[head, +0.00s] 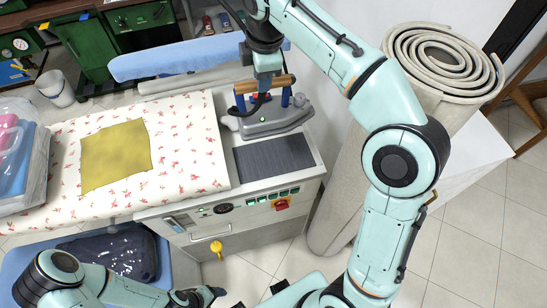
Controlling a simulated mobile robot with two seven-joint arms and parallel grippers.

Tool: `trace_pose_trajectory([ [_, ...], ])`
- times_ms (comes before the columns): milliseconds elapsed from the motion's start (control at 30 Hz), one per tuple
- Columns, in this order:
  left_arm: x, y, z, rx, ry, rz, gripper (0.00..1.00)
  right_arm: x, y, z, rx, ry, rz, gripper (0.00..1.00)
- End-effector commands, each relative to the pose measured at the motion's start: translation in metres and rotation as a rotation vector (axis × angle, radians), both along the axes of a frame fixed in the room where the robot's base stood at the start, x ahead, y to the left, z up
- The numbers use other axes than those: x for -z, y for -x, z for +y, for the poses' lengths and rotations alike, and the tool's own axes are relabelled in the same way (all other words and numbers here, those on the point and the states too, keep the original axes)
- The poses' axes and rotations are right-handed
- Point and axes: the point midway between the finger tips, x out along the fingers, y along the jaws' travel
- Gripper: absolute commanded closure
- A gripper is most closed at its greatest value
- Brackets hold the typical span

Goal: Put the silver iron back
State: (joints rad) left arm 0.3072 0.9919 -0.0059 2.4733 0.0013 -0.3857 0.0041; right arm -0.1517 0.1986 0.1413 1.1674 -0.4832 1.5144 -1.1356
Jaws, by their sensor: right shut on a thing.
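The silver iron (274,122) with its wooden handle (262,85) and blue posts is at the back right of the ironing table, just behind a dark ribbed pad (273,156). My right gripper (267,82) is above it, shut on the handle; its fingertips are partly hidden. I cannot tell whether the iron touches the surface under it. The dark pad is bare. My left gripper (205,297) is low at the bottom of the view, away from the iron; its jaws do not show clearly.
A yellow cloth (115,155) lies on the floral ironing table (195,150). A control panel (245,205) runs along its front. A rolled carpet (345,190) stands close on the right. A clear bin (35,165) is at left, and a dark bundle (110,252) lies at front left.

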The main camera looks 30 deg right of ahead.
Motion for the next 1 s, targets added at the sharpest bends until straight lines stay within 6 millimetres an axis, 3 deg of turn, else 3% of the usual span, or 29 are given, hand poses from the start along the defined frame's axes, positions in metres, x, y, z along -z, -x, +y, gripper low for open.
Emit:
trace_pose_trajectory([
  [300,0.014,0.01,0.0,0.0,0.0,0.011,0.32,-0.01,0.01,0.004,-0.322,0.003,-0.03,1.0],
  [533,0.019,0.013,0.0,0.0,0.0,0.015,0.32,-0.007,0.012,0.005,-0.404,0.005,-0.031,1.0],
  [1000,0.056,0.033,0.0,0.0,0.0,0.037,0.32,0.076,0.013,0.005,-0.408,0.004,-0.028,1.0],
])
